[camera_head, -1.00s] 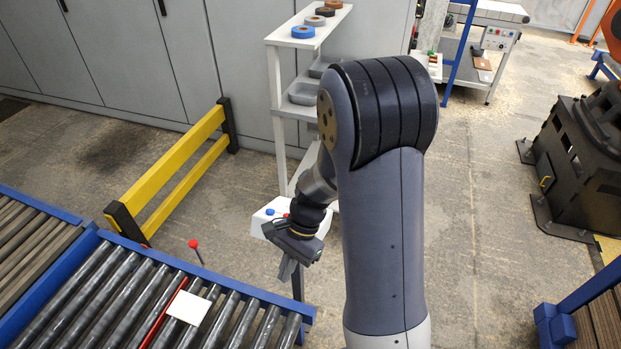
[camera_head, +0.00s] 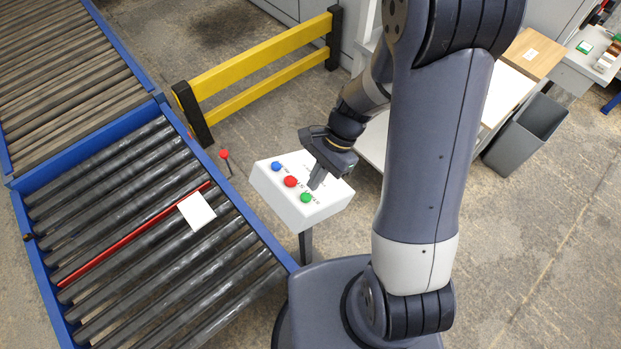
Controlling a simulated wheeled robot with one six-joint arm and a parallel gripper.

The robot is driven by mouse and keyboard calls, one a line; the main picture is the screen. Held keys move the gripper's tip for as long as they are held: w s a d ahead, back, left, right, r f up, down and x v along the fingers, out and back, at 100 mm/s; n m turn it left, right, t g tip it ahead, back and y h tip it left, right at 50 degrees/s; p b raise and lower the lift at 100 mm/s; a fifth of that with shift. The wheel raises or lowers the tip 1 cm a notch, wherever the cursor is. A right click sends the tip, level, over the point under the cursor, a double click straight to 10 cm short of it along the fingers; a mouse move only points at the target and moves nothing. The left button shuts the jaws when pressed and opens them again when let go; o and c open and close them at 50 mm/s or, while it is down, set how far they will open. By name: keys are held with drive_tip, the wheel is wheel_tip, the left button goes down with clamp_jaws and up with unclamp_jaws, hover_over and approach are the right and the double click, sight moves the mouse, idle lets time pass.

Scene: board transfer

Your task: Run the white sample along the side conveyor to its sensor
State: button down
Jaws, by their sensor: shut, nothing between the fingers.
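The white sample (camera_head: 196,211) is a flat square lying on the dark rollers of the side conveyor (camera_head: 150,255), near its right side and touching or close to a red bar (camera_head: 135,236) across the rollers. A white control box (camera_head: 262,181) on a post stands right of the conveyor, with a blue button (camera_head: 276,166), a red button (camera_head: 290,181) and a green button (camera_head: 306,197). My gripper (camera_head: 316,186) is shut and empty, fingers down over the box, close to the green button. I cannot tell whether it touches the box. A red-topped stalk (camera_head: 224,155), possibly the sensor, stands beside the conveyor.
A yellow barrier (camera_head: 262,58) with black posts stands behind the box. Another roller conveyor (camera_head: 60,70) joins at the upper left. A grey bin (camera_head: 525,135) and a shelf unit stand at the right. The floor at the lower right is clear.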

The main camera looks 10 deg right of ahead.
drive_tip(key=shift+s+a+f, duration=0.2)
drive_tip(key=shift+a+f, duration=0.1)
drive_tip(key=shift+f, duration=0.3)
drive_tip(key=shift+f+b, duration=0.15)
drive_tip(key=shift+b, duration=0.2)
